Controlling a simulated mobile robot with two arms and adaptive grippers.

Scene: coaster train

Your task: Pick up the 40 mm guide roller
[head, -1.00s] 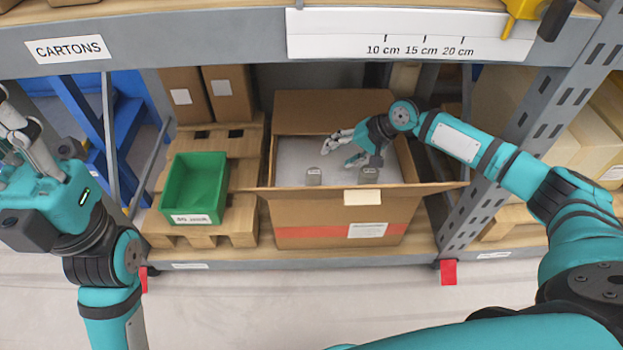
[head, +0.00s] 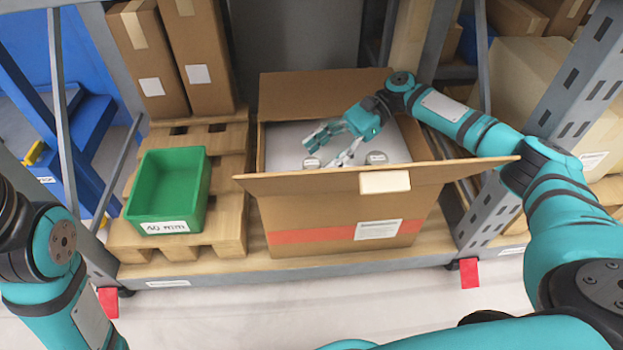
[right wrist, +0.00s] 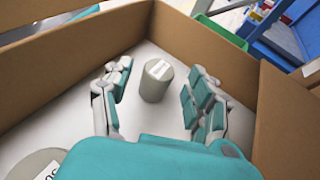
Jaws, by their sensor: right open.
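Two grey cylindrical rollers with pale labels stand upright in the open carton (head: 340,210). The left roller (head: 311,163) also shows in the right wrist view (right wrist: 157,82). The right roller (head: 377,158) shows partly at that view's lower left corner (right wrist: 36,165) and looks wider. I cannot read a size on either label. My right gripper (head: 324,150) is open inside the carton, its fingers on either side of the left roller with gaps visible. My left gripper is out of frame; only my left arm shows at the left edge.
The carton's raised walls and front flap (head: 450,174) surround the gripper. A green bin (head: 170,215) stands on a wooden pallet (head: 228,225) to the left, with tall cartons (head: 148,60) behind. A shelf upright (head: 570,85) stands to the right.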

